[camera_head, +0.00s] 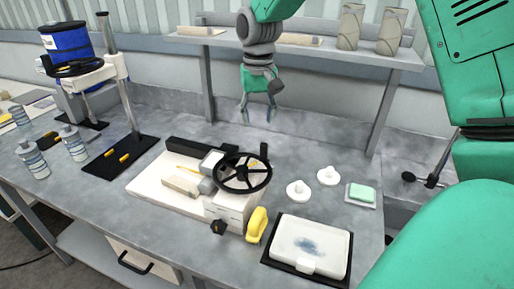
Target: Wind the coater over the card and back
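The coater-like machine stands mid-bench, with a black handwheel (243,173) carrying an upright knob and a grey-white body (231,209) under it. Its long white base (148,185) reaches to the left. A pale roller-like block (182,185) lies on the base, beside a thin yellow strip (183,169). I cannot tell which part is the card; the wheel and body hide some of the base. My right gripper (258,116) hangs above and behind the handwheel, fingers down and spread, empty and apart from it. My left gripper is not in view.
A yellow handled item (257,225) stands beside the machine. Jars (73,143) and a blue drum on a stand (66,42) are left.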

